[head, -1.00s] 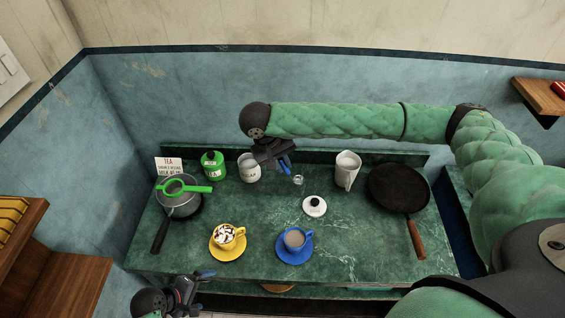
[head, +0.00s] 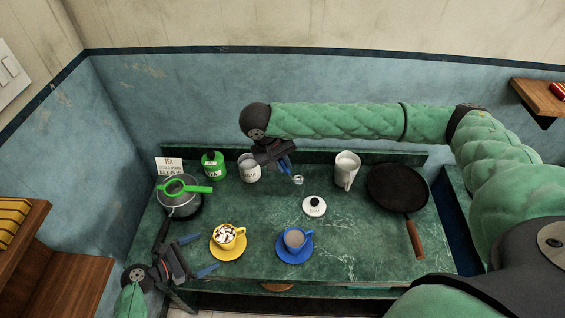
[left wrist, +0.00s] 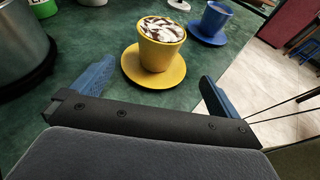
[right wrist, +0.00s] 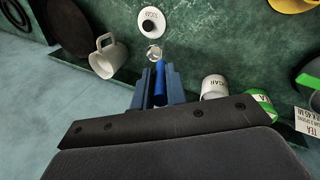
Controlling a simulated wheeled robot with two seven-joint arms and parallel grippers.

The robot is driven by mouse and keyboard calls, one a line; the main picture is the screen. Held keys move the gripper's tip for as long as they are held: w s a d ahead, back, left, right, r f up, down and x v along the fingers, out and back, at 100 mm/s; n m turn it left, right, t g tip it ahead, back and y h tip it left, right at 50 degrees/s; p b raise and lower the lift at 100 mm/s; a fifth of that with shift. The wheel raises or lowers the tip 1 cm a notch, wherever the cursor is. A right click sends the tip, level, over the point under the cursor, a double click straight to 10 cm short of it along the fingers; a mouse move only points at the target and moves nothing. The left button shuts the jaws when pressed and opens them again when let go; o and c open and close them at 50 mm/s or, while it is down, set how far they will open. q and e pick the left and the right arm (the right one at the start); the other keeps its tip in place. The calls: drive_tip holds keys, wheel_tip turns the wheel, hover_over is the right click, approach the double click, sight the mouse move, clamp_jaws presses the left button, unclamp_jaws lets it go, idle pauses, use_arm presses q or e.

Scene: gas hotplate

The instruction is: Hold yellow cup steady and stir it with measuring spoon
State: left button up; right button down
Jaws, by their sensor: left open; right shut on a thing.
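The yellow cup (head: 225,232), filled with a white and brown topping, stands upright on its yellow saucer (head: 229,255) at the front left of the counter. In the left wrist view the cup (left wrist: 161,52) lies ahead, beyond my fingertips. My left gripper (head: 208,255) is open and empty, beside the saucer's left and front side. My right gripper (head: 290,163) is shut on the measuring spoon, held above the back of the counter near the sugar canister. In the right wrist view the spoon's blue handle (right wrist: 160,85) sits between the fingers and its clear bowl (right wrist: 154,53) points away.
A blue cup (head: 295,240) on a blue saucer stands right of the yellow cup. A pot with a green strainer (head: 178,187), a green tea canister (head: 212,165), sugar canister (head: 249,168), white lid (head: 314,206), white pitcher (head: 347,169) and black pan (head: 397,188) surround the clear middle.

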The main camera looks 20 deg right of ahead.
sight(228, 239)
use_arm(q)
drive_tip(key=shift+w+d, duration=0.15)
drive_tip(key=shift+x, duration=4.8)
drive_tip(key=shift+c, duration=0.4)
drive_tip(key=c, duration=1)
